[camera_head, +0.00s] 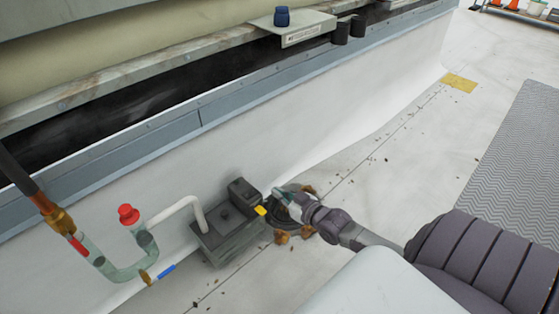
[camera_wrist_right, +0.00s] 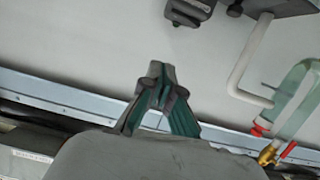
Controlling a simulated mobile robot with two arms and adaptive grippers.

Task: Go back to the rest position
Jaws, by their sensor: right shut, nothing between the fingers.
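My right gripper (camera_head: 283,194) is at the end of my arm, which comes in from the lower right in the head view. It is just right of a dark grey box (camera_head: 222,236) with a yellow tab (camera_head: 260,210). In the right wrist view, the fingertips of my right gripper (camera_wrist_right: 157,70) meet and nothing is held between them. I cannot tell whether the gripper touches anything. My left gripper is in neither view.
A white pipe (camera_head: 183,207) runs from the box beside a clear U-shaped trap (camera_head: 128,272) with a red cap (camera_head: 128,214). Brown leaves (camera_head: 282,237) lie by the box. A white wall stands behind. A grey walkway mat (camera_head: 520,160) lies at right; open roof lies between.

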